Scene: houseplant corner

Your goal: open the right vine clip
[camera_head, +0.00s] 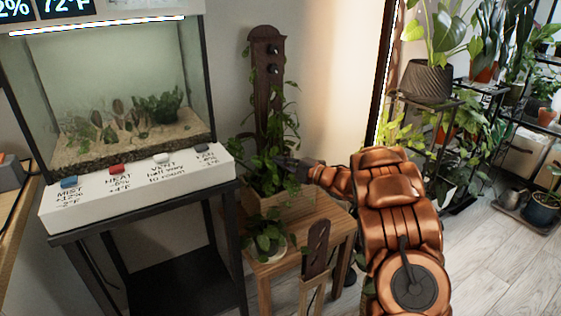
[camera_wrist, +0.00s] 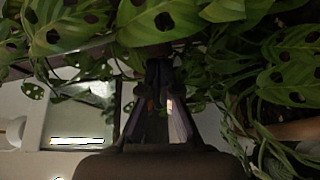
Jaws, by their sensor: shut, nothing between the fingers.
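A dark wooden plant board (camera_head: 265,95) stands upright in a planter box (camera_head: 282,199) on a wooden stool, with a leafy vine (camera_head: 280,140) climbing it. Two dark round fittings, an upper one (camera_head: 273,50) and a lower one (camera_head: 273,69), sit on the board; I cannot tell whether they are vine clips. I cannot make out the right vine clip in either view. My gripper (camera_head: 285,162) is shut and empty, among the leaves in front of the board's lower part. In the wrist view its fingers (camera_wrist: 158,82) point into spotted leaves (camera_wrist: 158,20), which hide what lies beyond.
A small potted plant (camera_head: 266,240) and a second dark wooden board (camera_head: 317,242) are at the front of the stool (camera_head: 305,222). A glass tank (camera_head: 115,95) with a labelled control panel (camera_head: 140,188) is at left. Plant shelves (camera_head: 445,125) stand at right. The floor (camera_head: 500,260) at lower right is clear.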

